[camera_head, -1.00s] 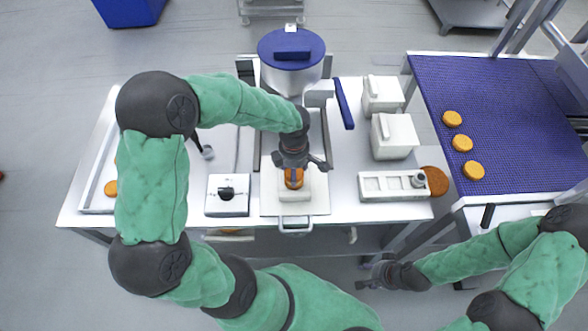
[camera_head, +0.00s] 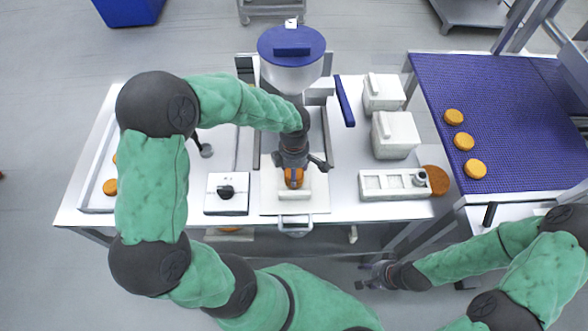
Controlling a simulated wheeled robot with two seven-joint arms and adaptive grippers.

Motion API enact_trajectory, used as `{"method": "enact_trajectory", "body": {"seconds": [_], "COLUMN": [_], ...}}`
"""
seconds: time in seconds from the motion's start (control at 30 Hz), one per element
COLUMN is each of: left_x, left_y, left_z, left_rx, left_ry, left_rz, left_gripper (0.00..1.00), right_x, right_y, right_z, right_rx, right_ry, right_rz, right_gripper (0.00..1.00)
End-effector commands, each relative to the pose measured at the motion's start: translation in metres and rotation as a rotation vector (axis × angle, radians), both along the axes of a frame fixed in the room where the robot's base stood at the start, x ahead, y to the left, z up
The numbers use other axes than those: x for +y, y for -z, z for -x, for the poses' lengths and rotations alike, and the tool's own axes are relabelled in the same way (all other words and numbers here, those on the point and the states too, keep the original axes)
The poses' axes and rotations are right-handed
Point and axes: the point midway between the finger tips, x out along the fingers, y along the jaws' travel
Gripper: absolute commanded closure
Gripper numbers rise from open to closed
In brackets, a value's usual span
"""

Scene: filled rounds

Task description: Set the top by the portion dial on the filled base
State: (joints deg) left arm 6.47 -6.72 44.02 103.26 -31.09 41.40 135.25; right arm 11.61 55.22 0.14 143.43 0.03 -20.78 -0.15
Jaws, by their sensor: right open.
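My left gripper (camera_head: 294,178) points down over the white board under the hopper. An orange round (camera_head: 293,180) shows between its fingers; the fingers and wrist hide most of it. I cannot tell whether this is the top, the filled base or both, nor whether the fingers grip it. The portion dial is a black knob on a white box (camera_head: 240,207), left of the board. No round shows on the table right by the dial. My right gripper (camera_head: 371,275) is open and empty, low in front of the table.
A hopper with a blue lid (camera_head: 291,38) stands behind the board. White boxes (camera_head: 395,135) and a slotted white holder (camera_head: 380,186) stand at right. A blue conveyor (camera_head: 500,110) carries orange rounds. A tray (camera_head: 97,207) with orange rounds lies at left.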

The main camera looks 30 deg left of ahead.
Motion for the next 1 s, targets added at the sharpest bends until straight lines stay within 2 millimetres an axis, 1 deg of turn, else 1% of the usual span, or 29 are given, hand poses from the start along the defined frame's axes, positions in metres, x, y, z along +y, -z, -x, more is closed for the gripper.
{"method": "enact_trajectory", "body": {"seconds": [0.4,0.43,0.47,0.5,0.77,0.8,0.83,1.0], "left_x": [0.0001,0.0001,0.0001,0.0001,0.0,0.0,0.0,0.0], "left_y": [0.0047,0.0042,0.0041,0.004,0.004,0.0041,0.0041,0.0041], "left_z": [-0.0001,-0.0001,-0.0001,-0.0001,0.0,0.0,0.0,0.0], "left_rx": [0.0,0.0,0.0,0.0,0.0,0.0,0.0,0.0], "left_ry": [0.0,0.0,0.0,0.0,0.0,0.0,0.0,0.0], "left_rz": [0.0,0.0,0.0,0.0,0.0,0.0,0.0,0.0], "left_gripper": [0.55,0.32,0.24,0.13,0.13,0.05,0.0,0.0], "right_x": [0.0,0.0,0.0,0.0,0.0,0.0,0.0,0.0], "right_y": [0.0046,0.0041,0.004,0.0039,0.0039,0.0039,0.0039,0.0039], "right_z": [0.0,0.0,-0.0001,-0.0001,-0.0001,-0.0001,-0.0001,0.0], "right_rx": [0.0,0.0,0.0,0.0,0.0,0.0,0.0,0.0], "right_ry": [0.0,0.0,0.0,0.0,0.0,0.0,0.0,0.0], "right_rz": [0.0,0.0,0.0,0.0,0.0,0.0,0.0,0.0], "right_gripper": [0.53,0.53,0.53,0.53,0.53,0.53,0.53,0.53]}}
